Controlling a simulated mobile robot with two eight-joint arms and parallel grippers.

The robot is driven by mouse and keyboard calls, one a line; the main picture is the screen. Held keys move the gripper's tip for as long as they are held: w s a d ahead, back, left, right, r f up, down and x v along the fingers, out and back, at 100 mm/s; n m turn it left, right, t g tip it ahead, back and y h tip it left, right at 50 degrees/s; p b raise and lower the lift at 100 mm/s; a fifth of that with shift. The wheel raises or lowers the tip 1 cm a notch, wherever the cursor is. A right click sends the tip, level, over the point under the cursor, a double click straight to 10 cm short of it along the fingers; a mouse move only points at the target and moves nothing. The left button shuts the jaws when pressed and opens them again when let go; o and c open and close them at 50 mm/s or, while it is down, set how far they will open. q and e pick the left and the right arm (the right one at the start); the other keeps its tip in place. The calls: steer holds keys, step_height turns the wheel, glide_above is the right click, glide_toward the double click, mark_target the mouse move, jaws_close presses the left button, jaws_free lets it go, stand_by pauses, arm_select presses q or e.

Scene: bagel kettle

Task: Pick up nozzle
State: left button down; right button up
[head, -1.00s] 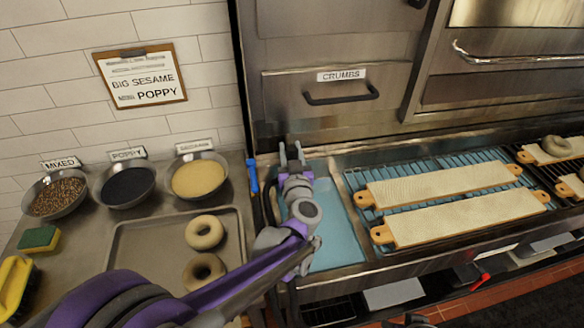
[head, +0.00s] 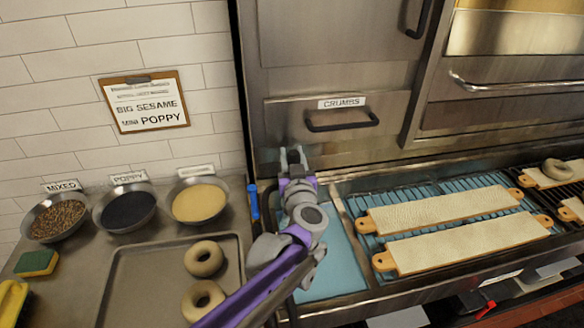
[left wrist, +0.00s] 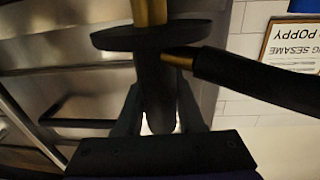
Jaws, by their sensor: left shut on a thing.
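My left gripper (head: 291,156) is above the back edge of the blue-bottomed basin, in front of the steel oven front. In the left wrist view its two fingers (left wrist: 158,108) are shut on the dark body of the nozzle (left wrist: 152,85). The nozzle has a wide dark collar, a brass stem at the top of the picture and a brass fitting leading into a black hose (left wrist: 255,80) at the right. I cannot make out the nozzle clearly in the head view. My right gripper is not in view.
Two long boards (head: 445,210) lie on the rack right of the basin (head: 330,260). At left are seed bowls (head: 200,203), a tray (head: 150,252) with two bagels (head: 203,258) and a sponge (head: 36,262). A blue-handled tool (head: 253,201) lies left of the gripper.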

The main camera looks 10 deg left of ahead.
arm_select(q)
steer(key=d+r+v, duration=0.1)
steer(key=v, duration=1.8)
steer(key=shift+w+d+r, duration=0.2)
steer(key=shift+d+r, duration=0.15)
steer(key=shift+r, duration=0.05)
